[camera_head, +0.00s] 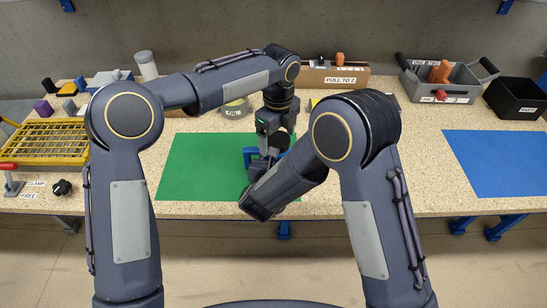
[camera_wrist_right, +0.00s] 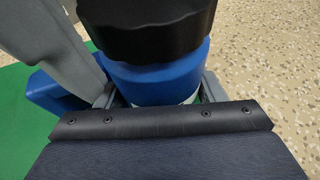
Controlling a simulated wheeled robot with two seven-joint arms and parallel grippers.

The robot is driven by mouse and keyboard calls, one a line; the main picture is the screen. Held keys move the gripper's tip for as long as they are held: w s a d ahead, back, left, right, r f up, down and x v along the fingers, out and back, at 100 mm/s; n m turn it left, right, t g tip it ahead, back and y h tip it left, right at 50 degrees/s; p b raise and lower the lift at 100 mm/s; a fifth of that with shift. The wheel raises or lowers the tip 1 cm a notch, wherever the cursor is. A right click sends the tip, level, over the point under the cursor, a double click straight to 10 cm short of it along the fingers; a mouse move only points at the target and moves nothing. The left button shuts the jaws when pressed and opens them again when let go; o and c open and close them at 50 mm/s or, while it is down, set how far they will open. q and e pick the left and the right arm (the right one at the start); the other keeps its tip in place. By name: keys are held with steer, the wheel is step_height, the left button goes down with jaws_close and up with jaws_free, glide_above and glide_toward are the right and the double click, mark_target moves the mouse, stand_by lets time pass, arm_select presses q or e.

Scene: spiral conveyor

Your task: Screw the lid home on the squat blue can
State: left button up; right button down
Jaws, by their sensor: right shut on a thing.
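The squat blue can (camera_wrist_right: 160,82) shows in the right wrist view, with a pale band low on its side. A black lid (camera_wrist_right: 155,25) sits on top of it; whether it is fully down I cannot tell. My right gripper (camera_wrist_right: 160,98) is shut on the can, its fingers at either side. In the head view my right forearm hides most of the can and the right fingers. My left gripper (camera_head: 270,145) points down over the same spot above the green mat (camera_head: 200,160); its fingertips are too hidden to tell open or shut.
A blue block (camera_wrist_right: 50,95) stands beside the can. A yellow rack (camera_head: 45,140) and a red-handled clamp (camera_head: 10,180) are at left. A grey toolbox (camera_head: 455,90) and black bin (camera_head: 515,98) are at back right. The blue mat (camera_head: 500,160) is bare.

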arm_select(q)
step_height(320, 180, up, 12)
stand_by(0.6)
arm_select(e)
steer(key=shift+c, duration=1.3)
jaws_free()
arm_select(q)
steer(key=shift+f+b, duration=0.35)
arm_select(e)
steer(key=shift+v, duration=3.9)
